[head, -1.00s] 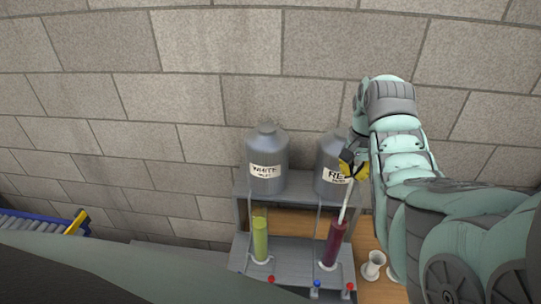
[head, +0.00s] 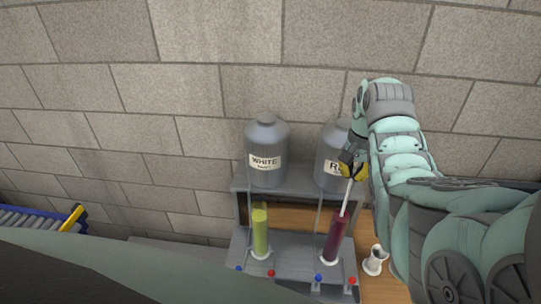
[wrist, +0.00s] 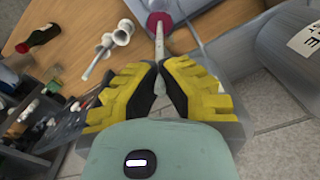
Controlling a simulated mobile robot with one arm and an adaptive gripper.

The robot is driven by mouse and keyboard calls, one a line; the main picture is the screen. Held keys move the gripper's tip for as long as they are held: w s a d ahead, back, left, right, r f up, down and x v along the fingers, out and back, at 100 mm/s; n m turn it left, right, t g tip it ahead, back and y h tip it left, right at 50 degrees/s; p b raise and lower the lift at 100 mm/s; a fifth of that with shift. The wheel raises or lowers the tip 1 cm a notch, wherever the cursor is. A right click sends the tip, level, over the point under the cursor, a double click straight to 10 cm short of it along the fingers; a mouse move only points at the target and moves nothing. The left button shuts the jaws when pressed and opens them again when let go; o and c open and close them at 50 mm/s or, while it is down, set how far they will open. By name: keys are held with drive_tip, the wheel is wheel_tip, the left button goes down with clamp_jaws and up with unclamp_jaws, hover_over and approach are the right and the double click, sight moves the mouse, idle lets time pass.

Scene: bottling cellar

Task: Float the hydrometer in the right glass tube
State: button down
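The hydrometer (head: 346,198) is a thin pale stem, slightly tilted, with its lower end inside the mouth of the right glass tube (head: 334,243), which holds dark red liquid. My gripper (head: 352,172) is above that tube, with its yellow-padded fingers closed around the upper stem. In the wrist view the hydrometer (wrist: 159,42) runs from between the fingertips of my gripper (wrist: 160,68) to the red opening of the right tube (wrist: 158,19). Its bulb is hidden in the liquid. The left glass tube (head: 260,233) holds yellow-green liquid.
Grey canisters labelled WHITE (head: 266,150) and red (head: 332,160) stand on the shelf behind the tubes. Blue and red taps (head: 318,278) are in front. A dark bottle (wrist: 40,37) lies on the wood.

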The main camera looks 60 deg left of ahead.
drive_tip(key=shift+f+b, duration=1.1)
drive_tip(key=shift+f, duration=0.45)
drive_tip(key=c, duration=1.1)
unclamp_jaws()
drive_tip(key=shift+o, duration=0.2)
drive_tip(key=shift+r, duration=0.15)
wheel_tip(320, 180, up, 22)
drive_tip(key=r+p, duration=0.1)
drive_tip(key=p, duration=1.8)
hover_over(352, 181)
drive_tip(key=shift+w+a+r+p, duration=0.2)
drive_tip(key=shift+r+p, duration=0.2)
drive_tip(key=shift+p, duration=0.2)
